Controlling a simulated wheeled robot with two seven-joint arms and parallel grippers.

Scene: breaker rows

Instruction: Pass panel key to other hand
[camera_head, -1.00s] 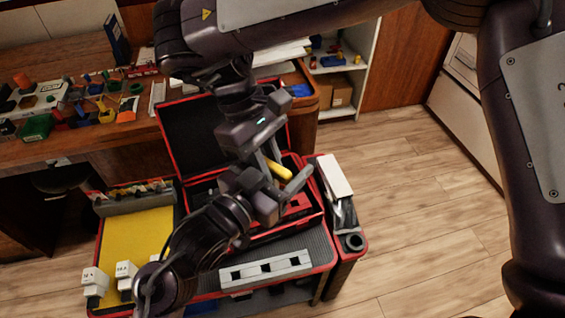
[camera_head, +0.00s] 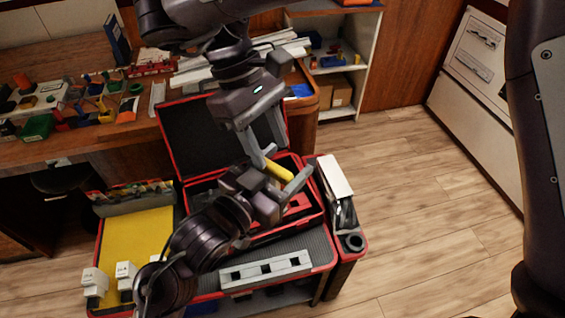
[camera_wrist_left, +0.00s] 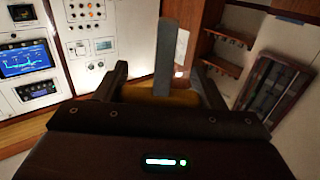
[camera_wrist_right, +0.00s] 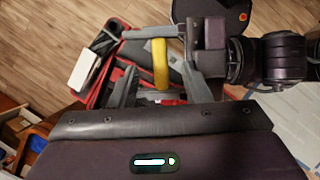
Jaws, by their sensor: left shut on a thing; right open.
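The panel key shows as a yellow bar (camera_head: 278,171) above the open red-edged case in the head view. My left gripper (camera_head: 284,180), reaching up from the lower left, is shut on it. My right gripper (camera_head: 267,152) comes down from above with its fingers close to the key. In the right wrist view the yellow part (camera_wrist_right: 160,63) stands between the open right fingers; I cannot tell whether they touch it. In the left wrist view yellow (camera_wrist_left: 160,92) spans between the left fingers, and a grey finger of the right gripper stands in front. The rest of the key is hidden.
The case (camera_head: 222,128) stands open on a cart with a yellow mat (camera_head: 135,240) and a grey rail with square openings (camera_head: 265,270). A white box (camera_head: 334,175) is at the cart's right. A cluttered wooden bench (camera_head: 75,145) is behind. The floor to the right is clear.

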